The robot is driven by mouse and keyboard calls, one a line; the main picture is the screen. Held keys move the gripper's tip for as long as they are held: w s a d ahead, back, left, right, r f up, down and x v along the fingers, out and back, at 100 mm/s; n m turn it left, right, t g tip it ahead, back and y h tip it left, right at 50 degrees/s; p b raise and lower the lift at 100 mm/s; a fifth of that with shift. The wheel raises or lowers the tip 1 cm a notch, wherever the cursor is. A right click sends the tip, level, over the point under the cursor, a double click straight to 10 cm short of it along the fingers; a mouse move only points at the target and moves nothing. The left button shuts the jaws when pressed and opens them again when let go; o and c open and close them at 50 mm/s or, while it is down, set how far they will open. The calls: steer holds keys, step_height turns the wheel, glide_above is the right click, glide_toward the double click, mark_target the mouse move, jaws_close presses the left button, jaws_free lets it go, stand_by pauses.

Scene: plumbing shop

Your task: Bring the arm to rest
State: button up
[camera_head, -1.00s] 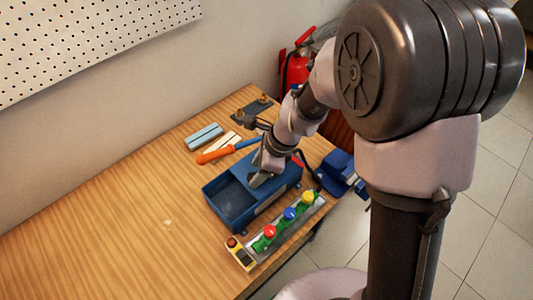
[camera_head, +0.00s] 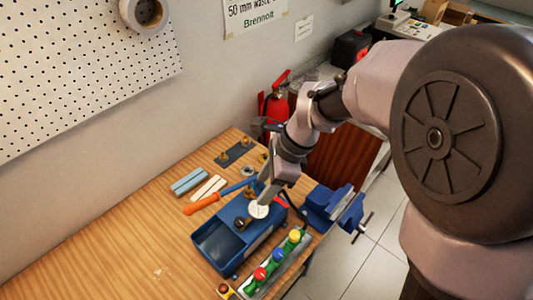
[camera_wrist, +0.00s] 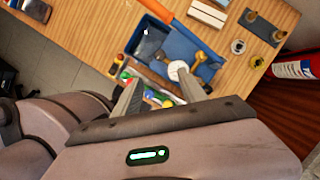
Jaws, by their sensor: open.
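My gripper (camera_head: 268,190) hangs over the right part of a blue box-shaped bench unit (camera_head: 207,243) on the wooden table. In the wrist view my gripper (camera_wrist: 160,92) shows its two grey fingers spread apart, with nothing held between them. A white round disc (camera_head: 258,211) sits on the blue unit, close to the fingertips in the picture; I cannot tell the exact gap. The disc also shows in the wrist view (camera_wrist: 178,71). A dark knob-like piece (camera_head: 242,223) is beside it.
A strip with colored buttons (camera_head: 277,256) lies in front of the unit, a blue vise (camera_head: 330,205) at the right edge. An orange-handled tool (camera_head: 202,204), blue and white bars, and a plate with brass fittings (camera_head: 236,153) lie behind. A fire extinguisher (camera_head: 275,104) stands beyond. The table's left is clear.

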steer(key=s+d+f+n+t+h+b, duration=0.1)
steer(key=s+d+f+n+t+b, duration=0.2)
steer(key=s+d+n+b, duration=0.3)
steer(key=s+d+f+n+t+h+b, duration=0.1)
steer(key=s+d+f+n+t+b, duration=0.2)
steer(key=b, duration=0.9)
steer(key=s+d+f+n, duration=0.1)
steer(key=s+d+n, duration=0.2)
steer(key=s, duration=0.2)
steer(key=shift+n+h+b, duration=0.3)
steer(key=shift+n, duration=0.1)
